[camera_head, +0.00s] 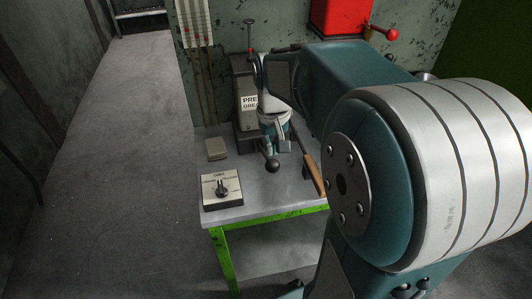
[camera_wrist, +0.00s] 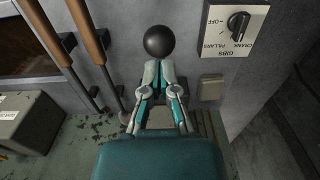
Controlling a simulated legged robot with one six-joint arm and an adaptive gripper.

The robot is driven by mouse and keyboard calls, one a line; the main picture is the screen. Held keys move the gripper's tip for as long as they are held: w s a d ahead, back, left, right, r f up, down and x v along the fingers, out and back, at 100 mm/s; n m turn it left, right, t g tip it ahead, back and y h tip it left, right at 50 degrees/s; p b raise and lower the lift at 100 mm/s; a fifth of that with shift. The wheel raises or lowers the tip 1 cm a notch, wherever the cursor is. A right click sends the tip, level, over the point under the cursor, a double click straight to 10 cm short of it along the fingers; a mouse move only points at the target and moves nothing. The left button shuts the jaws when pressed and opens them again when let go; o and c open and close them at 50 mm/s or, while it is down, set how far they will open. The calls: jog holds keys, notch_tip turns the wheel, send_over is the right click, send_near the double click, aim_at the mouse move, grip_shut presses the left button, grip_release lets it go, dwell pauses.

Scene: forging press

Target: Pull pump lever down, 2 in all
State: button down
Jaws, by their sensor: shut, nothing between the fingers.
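The grey pump housing (camera_head: 246,103), lettered "PRE… GREA…", stands on the bench against the wall. A lever with a black ball knob (camera_head: 272,166) juts out in front of it, low over the bench. The knob also shows in the wrist view (camera_wrist: 159,41), just beyond my fingertips. Most of the lever's rod is hidden behind my gripper (camera_head: 279,146). My gripper also shows in the wrist view (camera_wrist: 157,68); its fingers are closed together with nothing between them. I cannot tell whether they touch the lever.
A selector box (camera_head: 221,188) and a small beige block (camera_head: 216,149) lie on the bench (camera_head: 250,205) to the left. A wooden handle (camera_head: 312,172) lies to the right. A red box (camera_head: 340,15) hangs on the wall.

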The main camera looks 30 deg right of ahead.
aim_at(274, 170)
jog(key=shift+s+a+f, duration=0.1)
jog(key=shift+s+f, duration=0.2)
jog(key=shift+f, duration=1)
jog(key=shift+s+a+f, duration=0.1)
jog(key=shift+s+f, duration=0.15)
jog(key=shift+f, duration=1.05)
jog(key=shift+s+a+f, duration=0.1)
jog(key=shift+s+f, duration=0.2)
jog(key=shift+f, duration=1.25)
jog(key=shift+s+f, duration=0.15)
jog(key=shift+f, duration=1.35)
jog(key=shift+w+d+r, duration=0.1)
jog(key=shift+w+r, duration=0.25)
jog(key=shift+r, duration=1.55)
jog(key=shift+w+d+r, duration=0.1)
jog(key=shift+w+r, duration=0.2)
jog(key=shift+r, duration=1.6)
jog(key=shift+w+d+r, duration=0.1)
jog(key=shift+w+r, duration=0.25)
jog(key=shift+r, duration=1.55)
